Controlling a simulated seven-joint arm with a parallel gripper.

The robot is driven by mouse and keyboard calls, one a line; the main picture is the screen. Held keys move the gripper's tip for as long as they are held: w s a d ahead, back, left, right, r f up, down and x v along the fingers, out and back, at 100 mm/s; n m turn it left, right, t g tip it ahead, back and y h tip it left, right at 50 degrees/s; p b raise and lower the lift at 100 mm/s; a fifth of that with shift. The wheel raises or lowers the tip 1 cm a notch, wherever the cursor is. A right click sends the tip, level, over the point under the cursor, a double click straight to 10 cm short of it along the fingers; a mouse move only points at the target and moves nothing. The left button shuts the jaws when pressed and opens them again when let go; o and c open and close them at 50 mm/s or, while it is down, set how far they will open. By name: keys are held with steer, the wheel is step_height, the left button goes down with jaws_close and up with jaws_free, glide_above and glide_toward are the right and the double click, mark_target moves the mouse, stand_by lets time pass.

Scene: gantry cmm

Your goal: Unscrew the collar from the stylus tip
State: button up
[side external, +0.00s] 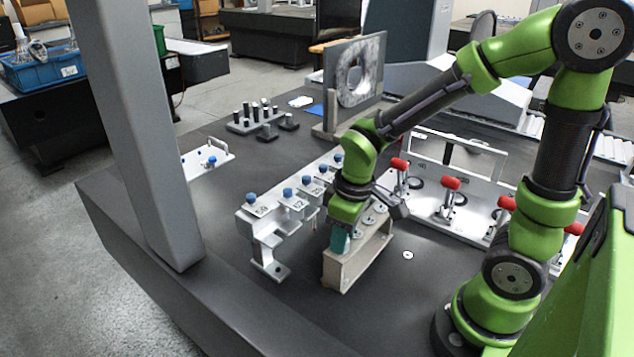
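My gripper (340,238) points down at the near end of a beige block (349,272) with several round discs along its top. A teal part shows at the gripper's lower end, against the block. I cannot tell whether it is a fingertip or something held. The fingers are too small and hidden to show whether they are open or shut. I cannot make out the stylus tip or its collar; they may be hidden by the hand. A small pale ring (408,254) lies flat on the dark table, right of the block; I cannot tell what it is.
Left of my gripper stands a silver rack (262,230) with blue knobs and number labels. Right of it is a white fixture (428,208) with red-handled clamps. A grey gantry post (135,130) rises at the left. The dark table (215,262) is clear at front left.

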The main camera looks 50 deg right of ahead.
steer(key=shift+c, duration=1.1)
steer(key=o, duration=0.3)
steer(key=shift+c, duration=1.4)
steer(key=n, duration=0.5)
steer(key=shift+y, duration=0.3)
steer(key=n, duration=0.3)
steer(key=shift+n+g, duration=0.3)
steer(key=shift+n, duration=0.1)
steer(key=shift+a+n, duration=0.1)
steer(key=shift+n, duration=0.7)
